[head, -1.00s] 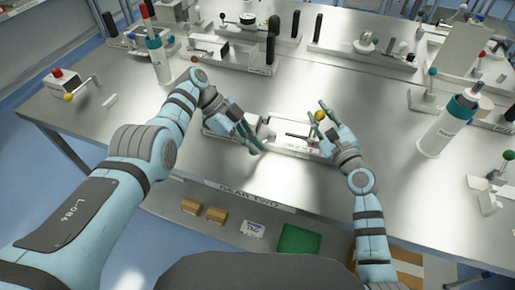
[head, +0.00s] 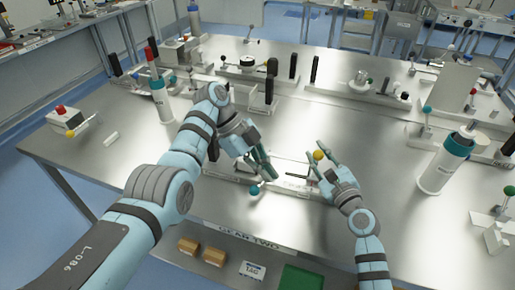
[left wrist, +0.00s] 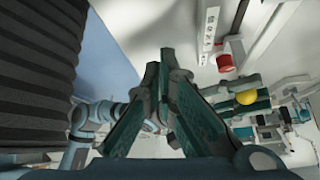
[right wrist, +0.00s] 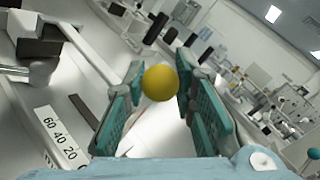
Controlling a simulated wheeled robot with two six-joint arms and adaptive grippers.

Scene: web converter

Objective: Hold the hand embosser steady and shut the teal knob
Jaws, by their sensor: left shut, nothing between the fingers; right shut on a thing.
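The low white device between my grippers, which I take for the hand embosser (head: 291,183), lies near the table's front edge, partly hidden by my arms. A teal knob (head: 255,190) shows at its left front, just below my left fingertips; I cannot tell whether they touch. My left gripper (head: 266,170) is shut and empty; its fingers also meet in the left wrist view (left wrist: 160,75). My right gripper (head: 319,153) is shut on a yellow knob (right wrist: 160,83) at the device's right side. The yellow knob also shows in the left wrist view (left wrist: 246,97).
A teal-and-white bottle (head: 442,165) stands to the right, and a red-topped bottle (head: 159,92) at the back left. A red-button box (head: 62,117) is at the far left. Other devices line the back. Bare metal table (head: 395,190) lies right of my right gripper.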

